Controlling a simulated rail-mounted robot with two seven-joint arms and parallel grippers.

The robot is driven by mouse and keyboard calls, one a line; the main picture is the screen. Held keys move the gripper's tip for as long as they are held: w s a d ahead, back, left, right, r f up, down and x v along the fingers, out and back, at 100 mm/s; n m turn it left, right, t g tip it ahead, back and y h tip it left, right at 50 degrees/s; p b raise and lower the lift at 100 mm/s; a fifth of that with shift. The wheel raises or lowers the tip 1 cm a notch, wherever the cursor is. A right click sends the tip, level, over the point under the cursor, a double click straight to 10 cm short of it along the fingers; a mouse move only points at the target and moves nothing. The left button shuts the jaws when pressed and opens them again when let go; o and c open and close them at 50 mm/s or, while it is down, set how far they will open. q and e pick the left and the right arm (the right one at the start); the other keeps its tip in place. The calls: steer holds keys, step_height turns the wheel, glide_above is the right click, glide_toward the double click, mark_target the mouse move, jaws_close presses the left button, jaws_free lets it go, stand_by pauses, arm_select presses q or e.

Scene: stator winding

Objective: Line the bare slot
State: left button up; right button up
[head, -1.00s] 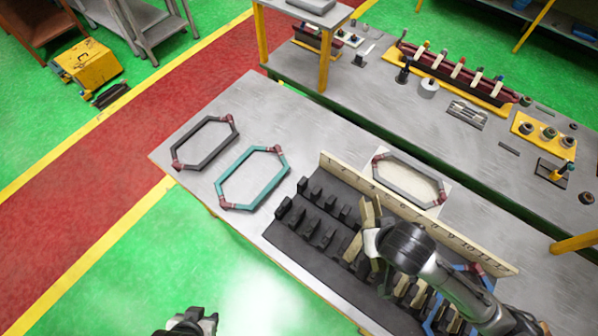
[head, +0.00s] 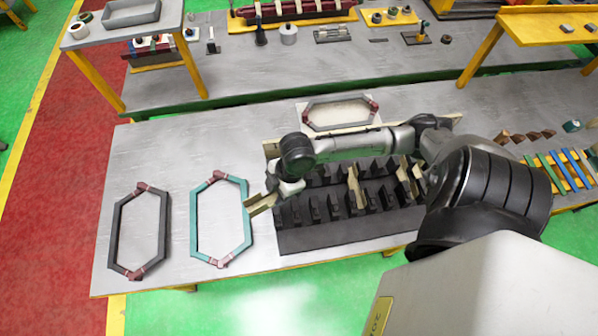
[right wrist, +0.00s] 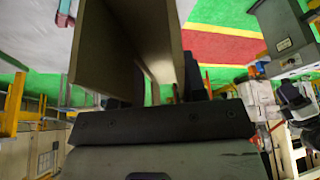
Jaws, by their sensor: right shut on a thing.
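The dark slotted stator block (head: 330,240) lies on the grey table, with rows of black teeth. Cream liners stand in some slots, such as one near the middle (head: 354,188) and one further right (head: 404,182). My right gripper (head: 277,195) is at the block's left edge, above the table, shut on a cream folded slot liner (head: 259,205). The liner points left towards the teal coil and also fills the upper middle of the right wrist view (right wrist: 125,50). My right arm hides much of the numbered cream board and the right part of the block. My left gripper is out of view.
A teal coil (head: 195,222) and a dark grey coil (head: 117,232) lie left of the block. Another grey coil (head: 310,119) lies on a white pad behind it. Coloured strips (head: 567,170) lie at right.

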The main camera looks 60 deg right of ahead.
steer(key=s+d+f+n+g+b, duration=0.1)
steer(key=d+f+n+g+b, duration=0.4)
steer(key=d+f+n+b, duration=0.6)
step_height(320, 180, down, 4)
steer(key=n+b, duration=0.2)
steer(key=shift+s+d+r+n, duration=0.2)
steer(key=shift+s+n, duration=0.1)
steer(key=shift+s, duration=0.1)
stand_by(0.3)
steer(key=shift+f, duration=0.55)
steer(key=shift+f+b, duration=0.5)
steer(key=shift+f, duration=0.15)
steer(key=shift+f, duration=0.1)
stand_by(0.3)
